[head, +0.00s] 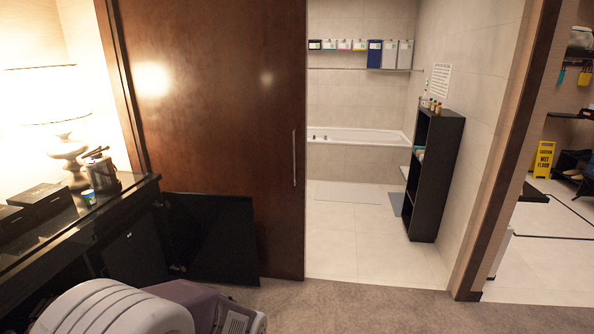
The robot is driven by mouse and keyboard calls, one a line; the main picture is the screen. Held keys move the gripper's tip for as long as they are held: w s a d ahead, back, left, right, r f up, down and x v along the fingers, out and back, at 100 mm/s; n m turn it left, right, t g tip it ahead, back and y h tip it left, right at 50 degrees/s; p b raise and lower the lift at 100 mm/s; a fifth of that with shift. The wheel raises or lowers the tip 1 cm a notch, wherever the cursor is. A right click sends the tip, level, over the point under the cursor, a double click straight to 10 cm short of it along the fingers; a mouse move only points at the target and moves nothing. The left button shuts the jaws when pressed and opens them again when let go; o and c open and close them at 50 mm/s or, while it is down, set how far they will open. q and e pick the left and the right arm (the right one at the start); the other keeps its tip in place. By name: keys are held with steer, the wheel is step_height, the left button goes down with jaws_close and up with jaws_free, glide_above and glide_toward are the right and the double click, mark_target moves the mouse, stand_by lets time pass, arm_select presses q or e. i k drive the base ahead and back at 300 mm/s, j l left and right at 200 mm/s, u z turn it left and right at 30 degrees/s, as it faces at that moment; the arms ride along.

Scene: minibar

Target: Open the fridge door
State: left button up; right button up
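A black door panel (212,240) stands swung out from the right end of the low black cabinet (138,245) under the counter. Its face is turned towards me, in front of the brown sliding door. I cannot tell whether this panel is the fridge door or a cabinet door covering the fridge. The inside of the cabinet and any fridge body are hidden from this angle. Neither of my grippers is in view.
A brown sliding door (225,120) stands behind the panel. Carpet (350,305) is clear at front right. A tiled bathroom with a black shelf (434,175) lies beyond.

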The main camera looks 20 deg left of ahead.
mark_target(134, 257)
steer(key=i+j+u, duration=0.25)
steer(key=i+u, duration=0.95)
steer(key=i, duration=0.15)
steer(key=i+l+u, duration=0.2)
steer(key=i+u, duration=0.2)
steer(key=i+j+u, duration=0.15)
steer(key=i+j, duration=0.2)
steer(key=i+j+u, duration=0.15)
steer(key=i+j, duration=0.2)
steer(key=i, duration=0.2)
steer(key=i+j+u, duration=0.2)
steer(key=i, duration=0.25)
